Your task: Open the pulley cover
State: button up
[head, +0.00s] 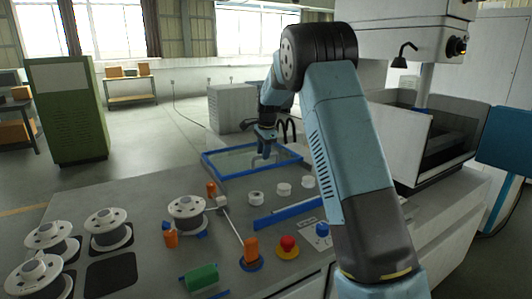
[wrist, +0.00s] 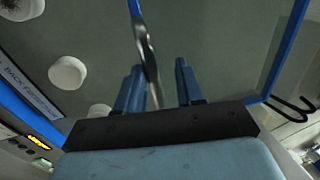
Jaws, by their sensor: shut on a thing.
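The pulley cover (head: 228,175) is a clear panel in a blue frame, at the back of the grey worktop in the head view. Its blue frame (wrist: 287,55) crosses the right of the wrist view. My gripper (head: 265,150) points down at the cover's middle; its two blue fingers (wrist: 158,78) stand either side of a curved grey metal bar (wrist: 146,45), apparently the cover's handle, and are shut on it. The cover looks about flat in the head view; I cannot tell whether it is slightly raised. The grip itself is too small to see clearly there.
White round knobs (head: 255,197) stand in front of the cover. Wire spools (head: 187,212), an orange post (head: 251,248) and a red button (head: 288,245) stand nearer. A blue strip (head: 288,216) lies right of centre. The machine's tank (head: 430,140) stands at right.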

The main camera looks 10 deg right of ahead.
jog(key=shift+o, duration=1.1)
jog(key=shift+s, duration=0.1)
jog(key=a+v, duration=0.1)
jog(key=v, duration=1.2)
jog(key=shift+d+r, duration=0.3)
jog(key=shift+d, duration=0.15)
